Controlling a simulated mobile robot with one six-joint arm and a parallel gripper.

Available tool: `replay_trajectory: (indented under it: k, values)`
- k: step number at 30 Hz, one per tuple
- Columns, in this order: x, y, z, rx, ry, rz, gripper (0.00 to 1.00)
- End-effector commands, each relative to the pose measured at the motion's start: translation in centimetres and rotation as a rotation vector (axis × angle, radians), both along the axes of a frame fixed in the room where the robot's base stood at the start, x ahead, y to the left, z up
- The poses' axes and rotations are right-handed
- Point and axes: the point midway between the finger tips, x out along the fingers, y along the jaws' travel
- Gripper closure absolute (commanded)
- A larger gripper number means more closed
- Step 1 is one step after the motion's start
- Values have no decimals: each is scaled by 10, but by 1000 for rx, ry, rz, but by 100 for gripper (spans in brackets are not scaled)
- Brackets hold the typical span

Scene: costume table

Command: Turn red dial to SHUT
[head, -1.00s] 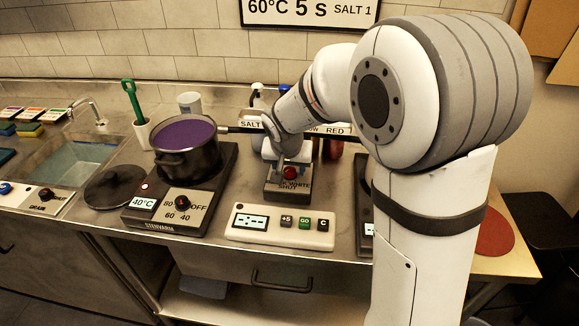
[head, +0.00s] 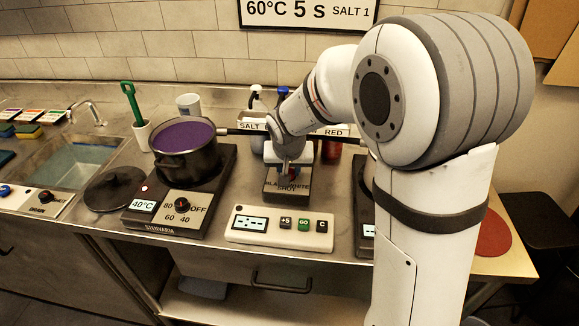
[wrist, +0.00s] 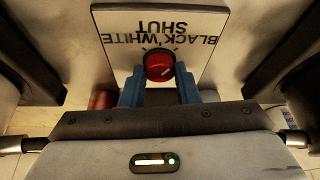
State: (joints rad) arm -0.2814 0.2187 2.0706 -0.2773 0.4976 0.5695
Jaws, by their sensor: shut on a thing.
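The red dial (wrist: 160,67) sits on a pale plate (wrist: 118,30) lettered BLACK, WHITE and SHUT, which reads upside down in the wrist view. SHUT is printed just above the dial there. A small pale mark shows on the dial's face, but I cannot tell surely which word it points to. My gripper (wrist: 160,82) is shut on the dial, with one blue fingertip on each side of it. In the head view my gripper (head: 290,174) covers the dial from above, over its dark box (head: 287,198).
A stove (head: 156,217) with a pot of purple liquid (head: 186,160) stands left of the box. A white panel with a display and buttons (head: 279,230) lies in front. SALT and RED signs (head: 334,132) and bottles stand behind.

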Motion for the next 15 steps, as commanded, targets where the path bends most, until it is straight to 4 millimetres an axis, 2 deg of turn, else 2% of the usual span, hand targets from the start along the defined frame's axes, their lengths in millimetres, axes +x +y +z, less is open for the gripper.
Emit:
replay_trajectory:
  k: [15]
  values:
    - [1,-3,-3,3,-3,395,95]
